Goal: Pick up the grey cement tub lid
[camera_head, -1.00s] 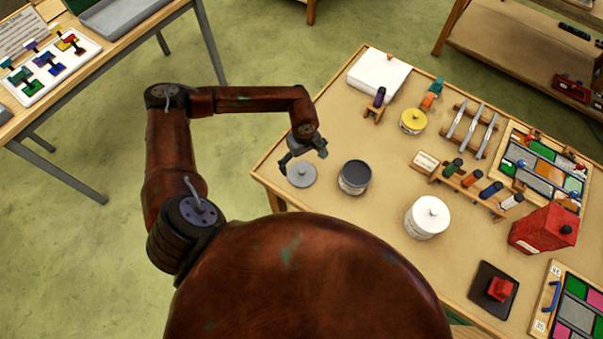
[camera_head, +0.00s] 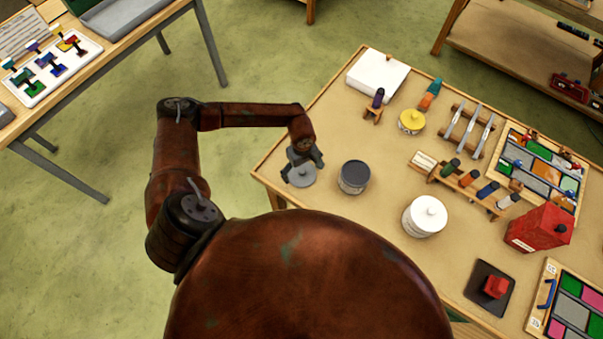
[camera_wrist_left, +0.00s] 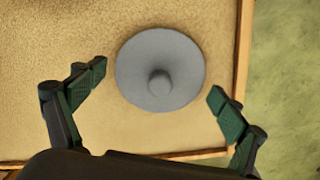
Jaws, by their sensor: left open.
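The grey cement tub lid (camera_head: 302,177) lies flat near the left corner of the table, a disc with a round knob on top. In the left wrist view the lid (camera_wrist_left: 150,62) is ahead of the fingertips, with its knob roughly midway between them. My left gripper (camera_head: 302,170) is open and empty above the lid, its fingers spread to either side in the left wrist view (camera_wrist_left: 155,88); it does not appear to touch it. The open-topped tub with dark grey contents (camera_head: 354,177) stands just right of the lid. My right gripper is out of view.
The table edge (camera_wrist_left: 240,60) runs close beside the lid.

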